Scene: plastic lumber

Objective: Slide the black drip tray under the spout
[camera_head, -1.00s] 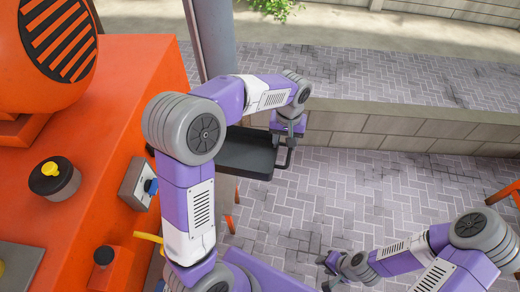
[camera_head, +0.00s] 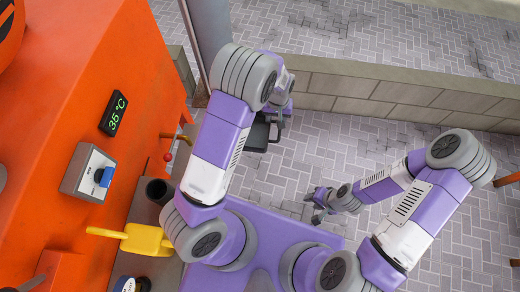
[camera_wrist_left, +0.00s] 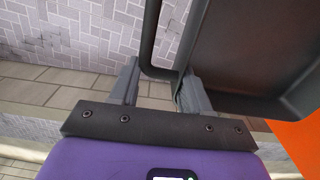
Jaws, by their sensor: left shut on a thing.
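The black drip tray (camera_head: 256,138) is partly hidden behind my left arm in the head view. In the left wrist view the tray (camera_wrist_left: 265,45) fills the upper right, with its bent handle passing between the fingers. My left gripper (camera_wrist_left: 158,88) is shut on that handle; in the head view it (camera_head: 277,118) is seen at the tray's right side. The tray is held off the ground, beside the orange machine (camera_head: 85,65). A small brass-coloured pipe (camera_head: 180,138) sticks out of the machine's side; I cannot tell if it is the spout. My right gripper (camera_head: 314,206) is open and empty.
A yellow scoop (camera_head: 140,238), a dark round cup (camera_head: 158,190) and a blue-knobbed switch box (camera_head: 90,175) are at the machine. A grey post (camera_head: 208,30) stands behind my left arm.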

